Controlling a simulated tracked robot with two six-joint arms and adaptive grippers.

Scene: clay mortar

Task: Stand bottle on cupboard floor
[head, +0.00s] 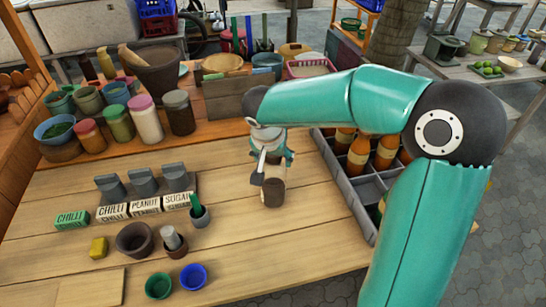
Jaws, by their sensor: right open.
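Several amber bottles with pale labels (359,155) stand upright in the compartments of a grey crate (364,196) at the right of the table. My right gripper (266,178) points down over the middle of the table, left of the crate and apart from the bottles. It is open. A small brown and tan object (273,194) is directly at its fingertips; I cannot tell whether they touch it. My right arm hides part of the crate and its bottles. No cupboard can be made out. My left gripper is not in view.
Labelled boxes (146,206) stand at the left, with a small mortar (135,240), a green cup (158,286) and a blue cup (193,277) in front. Jars (146,120) and a large mortar (157,68) stand behind. The table's front right is clear.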

